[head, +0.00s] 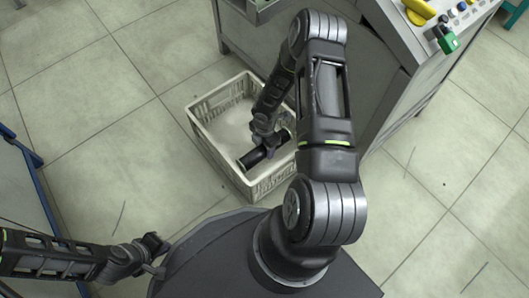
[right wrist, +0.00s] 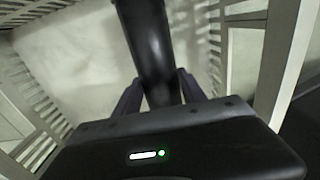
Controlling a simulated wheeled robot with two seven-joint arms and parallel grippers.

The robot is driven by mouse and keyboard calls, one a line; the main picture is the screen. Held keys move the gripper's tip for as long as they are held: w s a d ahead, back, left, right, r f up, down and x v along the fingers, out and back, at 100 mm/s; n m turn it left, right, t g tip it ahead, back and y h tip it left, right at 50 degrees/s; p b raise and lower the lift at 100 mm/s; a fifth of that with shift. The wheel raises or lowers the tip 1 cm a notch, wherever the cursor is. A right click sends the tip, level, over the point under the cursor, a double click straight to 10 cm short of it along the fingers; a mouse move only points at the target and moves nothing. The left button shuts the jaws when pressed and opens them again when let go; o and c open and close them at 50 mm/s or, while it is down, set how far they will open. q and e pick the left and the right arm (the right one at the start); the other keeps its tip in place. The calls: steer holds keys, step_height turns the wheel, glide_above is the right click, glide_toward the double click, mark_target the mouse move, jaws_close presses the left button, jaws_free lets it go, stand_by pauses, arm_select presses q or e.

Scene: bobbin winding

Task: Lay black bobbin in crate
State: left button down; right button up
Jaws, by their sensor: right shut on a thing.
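The black bobbin (head: 252,158) is a dark cylinder over the inside of the white slatted crate (head: 195,122) in the head view. My right gripper (head: 266,143) reaches down into the crate and is shut on the bobbin. In the right wrist view the bobbin (right wrist: 150,45) runs up between the two fingers (right wrist: 159,88), with the crate's pale floor behind it and slatted walls (right wrist: 245,60) around. I cannot tell whether the bobbin touches the floor. My left gripper (head: 158,256) is at the lower left in the head view, away from the crate; its finger gap is unclear.
The crate stands on the tiled floor beside a grey machine cabinet (head: 400,95) with a control panel (head: 455,20) at the right. A blue-edged frame (head: 35,180) stands at the far left. The floor left of the crate is clear.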

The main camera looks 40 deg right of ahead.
mark_target(265, 153)
steer(key=shift+f+b, duration=0.9)
steer(key=shift+f, duration=0.95)
steer(key=shift+f, duration=0.1)
steer(key=o, duration=1.5)
step_height(265, 153, up, 12)
steer(key=p, duration=0.5)
steer(key=shift+s, duration=0.1)
